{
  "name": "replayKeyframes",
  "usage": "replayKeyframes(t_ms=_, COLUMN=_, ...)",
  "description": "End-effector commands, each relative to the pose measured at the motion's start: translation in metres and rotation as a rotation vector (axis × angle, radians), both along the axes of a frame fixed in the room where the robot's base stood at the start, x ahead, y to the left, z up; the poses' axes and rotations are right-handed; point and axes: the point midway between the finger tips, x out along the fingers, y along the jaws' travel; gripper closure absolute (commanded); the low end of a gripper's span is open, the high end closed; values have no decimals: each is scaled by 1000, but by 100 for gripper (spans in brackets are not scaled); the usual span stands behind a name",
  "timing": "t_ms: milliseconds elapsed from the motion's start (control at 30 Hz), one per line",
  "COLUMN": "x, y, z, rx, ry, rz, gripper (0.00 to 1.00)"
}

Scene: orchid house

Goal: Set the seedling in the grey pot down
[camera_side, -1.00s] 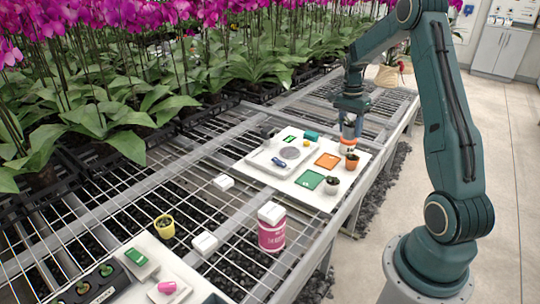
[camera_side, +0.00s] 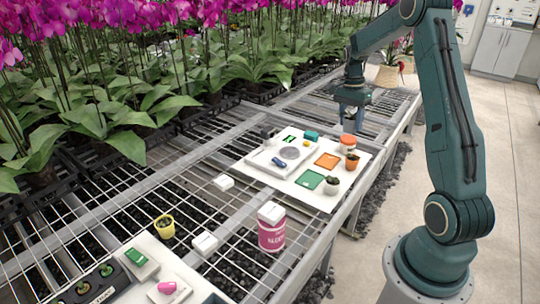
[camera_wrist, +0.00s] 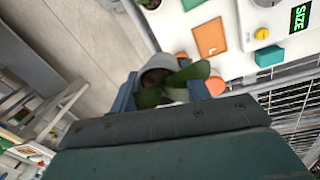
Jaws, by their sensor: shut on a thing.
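The grey pot (camera_wrist: 154,70) is between the jaws of my gripper (camera_side: 350,117), in front of the wrist camera. Dark soil and the green leaves of the seedling (camera_wrist: 176,84) show at its mouth. In the side view the pot (camera_side: 350,111) is small and mostly hidden by the jaws. My gripper is shut on it and holds it above the rack, behind the white board (camera_side: 315,200).
On the board are an orange-lidded tub (camera_side: 347,142), an orange pot (camera_side: 352,160), a white pot (camera_side: 331,185), an orange square (camera_side: 327,160) and a green square (camera_side: 309,180). Orchids fill the back left. Bare rack lies beyond the board.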

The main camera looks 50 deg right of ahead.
Motion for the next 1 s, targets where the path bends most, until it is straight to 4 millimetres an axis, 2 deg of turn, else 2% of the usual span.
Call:
replayKeyframes(t_ms=167, x=10, y=5, z=0, rx=1, ry=0, rz=75, gripper=77)
replayKeyframes(t_ms=367, x=35, y=16, z=0, rx=0, ry=-2, rz=262, gripper=77)
replayKeyframes(t_ms=767, x=103, y=59, z=1, rx=1, ry=-5, rz=816, gripper=77)
replayKeyframes(t_ms=1000, x=142, y=93, z=2, rx=2, ry=-8, rz=1168, gripper=77)
